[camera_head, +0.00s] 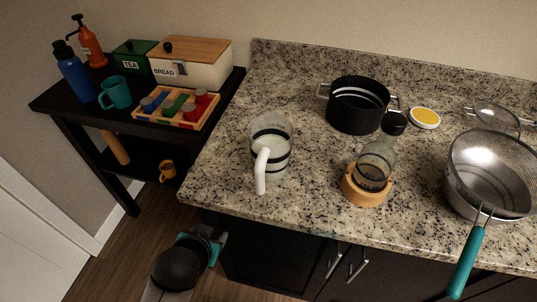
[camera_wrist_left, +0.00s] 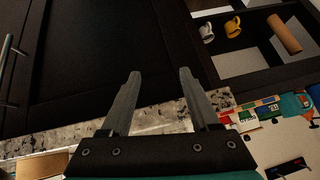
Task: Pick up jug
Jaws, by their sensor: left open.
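The jug (camera_head: 279,160) is clear glass with dark bands and a white handle. It stands upright on the granite counter near its front left edge, with the handle toward me. My left gripper (camera_head: 219,240) is low in front of the cabinet, below and left of the jug, and apart from it. In the left wrist view its two grey fingers (camera_wrist_left: 160,75) are spread with nothing between them. The jug cannot be made out in the wrist view. My right gripper is not in view.
On the counter (camera_head: 224,158) stand a black pot (camera_head: 352,112), a glass bottle (camera_head: 378,158) in an orange-tan base, a metal colander (camera_head: 463,190) and a teal-handled strainer (camera_head: 465,262). A dark side table (camera_head: 50,104) with boxes and bottles is at left. Counter left of the jug is clear.

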